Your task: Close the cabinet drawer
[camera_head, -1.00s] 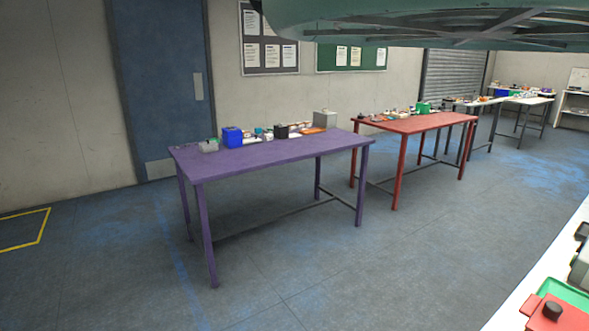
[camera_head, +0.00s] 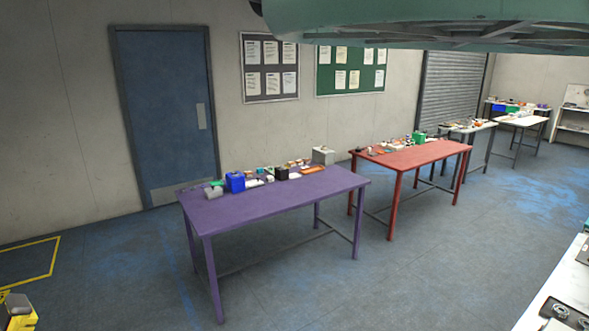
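No cabinet and no drawer can be made out in the head view. My gripper is not in view, so whether it is open or shut does not show.
A purple table (camera_head: 290,198) stands in the middle, bearing a blue box (camera_head: 235,182) and small items. A red table (camera_head: 440,152) stands to its right, white tables (camera_head: 522,121) farther back. A white surface (camera_head: 570,280) cuts the lower right. A blue door (camera_head: 160,110) is behind. Open floor lies in front.

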